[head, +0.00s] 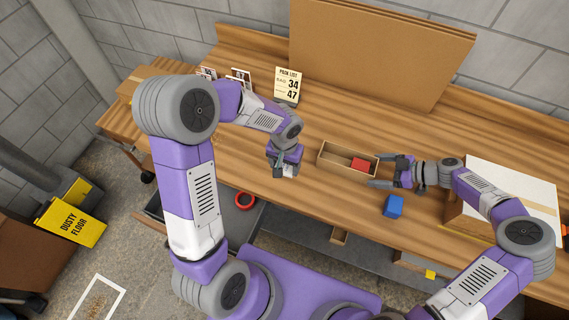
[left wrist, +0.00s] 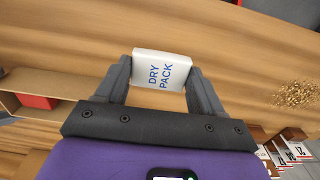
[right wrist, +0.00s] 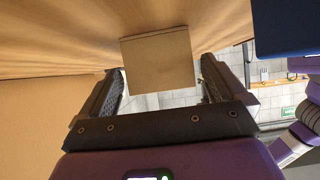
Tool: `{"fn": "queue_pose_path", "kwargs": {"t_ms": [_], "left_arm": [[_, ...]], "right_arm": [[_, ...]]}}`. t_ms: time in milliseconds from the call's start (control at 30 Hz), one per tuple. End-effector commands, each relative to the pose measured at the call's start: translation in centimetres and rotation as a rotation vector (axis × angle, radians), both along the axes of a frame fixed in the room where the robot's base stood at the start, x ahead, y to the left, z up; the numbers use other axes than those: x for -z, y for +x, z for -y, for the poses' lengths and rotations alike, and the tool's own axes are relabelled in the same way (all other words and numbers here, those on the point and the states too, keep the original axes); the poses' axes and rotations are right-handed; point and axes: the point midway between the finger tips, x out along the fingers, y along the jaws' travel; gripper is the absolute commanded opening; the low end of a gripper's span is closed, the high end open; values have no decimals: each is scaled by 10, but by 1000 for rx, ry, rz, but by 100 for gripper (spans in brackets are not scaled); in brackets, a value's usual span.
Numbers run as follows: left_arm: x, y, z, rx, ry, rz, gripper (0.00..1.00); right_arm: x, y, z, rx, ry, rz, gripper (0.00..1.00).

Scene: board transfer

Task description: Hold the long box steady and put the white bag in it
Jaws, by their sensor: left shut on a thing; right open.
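The long box (head: 326,165) is an open tan carton on the bench, with a red block (head: 362,164) in its right part. My left gripper (head: 284,168) is shut on the white bag (left wrist: 160,70), marked DRY PACK, to the left of the box. The bag's edge shows in the head view (head: 293,170). My right gripper (head: 384,170) is open at the box's right end. In the right wrist view, the box end (right wrist: 158,62) lies between the open fingers (right wrist: 162,85), with gaps visible beside it.
A blue block (head: 393,206) lies near the bench's front edge, below my right gripper. A large carton (head: 515,185) stands at the right. Small cards and a pack list sign (head: 287,85) stand at the back. A small heap of grains (left wrist: 295,93) lies on the bench.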

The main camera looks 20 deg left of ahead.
Motion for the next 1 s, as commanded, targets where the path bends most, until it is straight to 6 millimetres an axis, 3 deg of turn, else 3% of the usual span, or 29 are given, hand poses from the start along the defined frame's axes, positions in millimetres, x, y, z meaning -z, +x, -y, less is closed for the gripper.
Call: {"fn": "queue_pose_path", "kwargs": {"t_ms": [33, 200, 667, 900, 1000], "left_arm": [[15, -1, 0, 0, 0, -3, 39], [29, -1, 0, 0, 0, -3, 39], [33, -1, 0, 0, 0, -2, 39], [33, -1, 0, 0, 0, -2, 39], [33, -1, 0, 0, 0, -3, 39]], "right_arm": [[10, 0, -6, -3, 1, 3, 98], [19, 0, -20, -2, 0, 1, 98], [20, 0, -28, 0, 0, 1, 98], [20, 0, -28, 0, 0, 1, 65], [20, 0, -28, 0, 0, 1, 65]]}}
